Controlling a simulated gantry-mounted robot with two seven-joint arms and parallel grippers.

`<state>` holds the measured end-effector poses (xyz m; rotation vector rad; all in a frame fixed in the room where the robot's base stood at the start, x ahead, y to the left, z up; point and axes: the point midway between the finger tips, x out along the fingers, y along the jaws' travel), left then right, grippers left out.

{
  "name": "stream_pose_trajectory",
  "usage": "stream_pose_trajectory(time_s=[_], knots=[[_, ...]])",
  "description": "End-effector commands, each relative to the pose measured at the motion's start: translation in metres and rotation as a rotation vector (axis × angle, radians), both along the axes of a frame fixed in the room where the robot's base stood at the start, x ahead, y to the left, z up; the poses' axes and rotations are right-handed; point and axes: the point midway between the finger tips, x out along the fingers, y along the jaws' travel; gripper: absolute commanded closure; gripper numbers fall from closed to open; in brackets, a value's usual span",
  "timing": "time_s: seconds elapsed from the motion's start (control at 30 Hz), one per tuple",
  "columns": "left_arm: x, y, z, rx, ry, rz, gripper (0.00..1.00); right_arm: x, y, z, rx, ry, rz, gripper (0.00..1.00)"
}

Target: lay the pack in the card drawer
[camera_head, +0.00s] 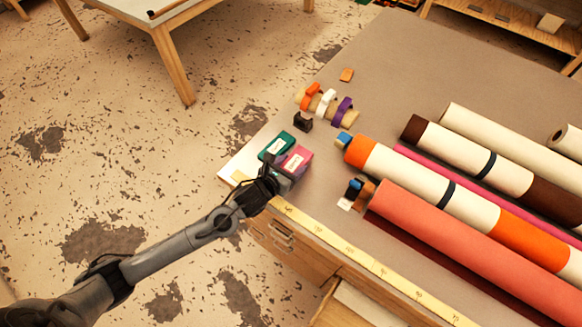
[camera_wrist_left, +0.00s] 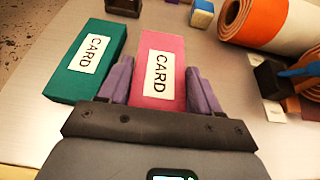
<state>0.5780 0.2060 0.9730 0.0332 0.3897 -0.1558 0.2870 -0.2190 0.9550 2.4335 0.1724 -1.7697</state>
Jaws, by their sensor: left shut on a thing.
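A pink pack labelled CARD (camera_head: 297,160) lies at the table's front left corner; it also shows in the left wrist view (camera_wrist_left: 175,45). My left gripper (camera_head: 280,177) is shut on this pink pack, with a purple finger on each side of it in the left wrist view. A green pack labelled CARD (camera_head: 275,147) lies beside it to the left, outside the fingers. Below the table's front edge is a wooden drawer front with a handle (camera_head: 281,235). Farther right an open drawer (camera_head: 365,302) juts out; its label is not readable. My right gripper is out of view.
Large fabric and foil rolls (camera_head: 470,235) fill the table's right side. A yellow measuring tape (camera_head: 345,246) runs along the front edge.

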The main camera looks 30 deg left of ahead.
Motion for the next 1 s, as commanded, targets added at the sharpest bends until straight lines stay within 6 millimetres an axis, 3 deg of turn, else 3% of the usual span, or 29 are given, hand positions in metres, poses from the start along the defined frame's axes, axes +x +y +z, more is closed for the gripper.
stream_pose_trajectory(time_s=[0.1,0.53,0.57,0.7,1.0], knots=[[0.000,0.000,-0.012,-0.001,0.000,0.002,0.71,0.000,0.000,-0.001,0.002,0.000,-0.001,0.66],[0.000,0.000,-0.018,0.000,-0.002,0.002,0.71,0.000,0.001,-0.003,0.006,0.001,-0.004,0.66],[0.000,0.000,-0.017,0.001,-0.001,0.002,0.32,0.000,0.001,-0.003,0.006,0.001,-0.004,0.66],[0.000,0.000,-0.017,0.001,0.000,0.002,0.11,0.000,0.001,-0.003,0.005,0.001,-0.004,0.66],[0.000,0.000,-0.016,0.000,0.000,0.001,0.11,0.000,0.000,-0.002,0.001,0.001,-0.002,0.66]])
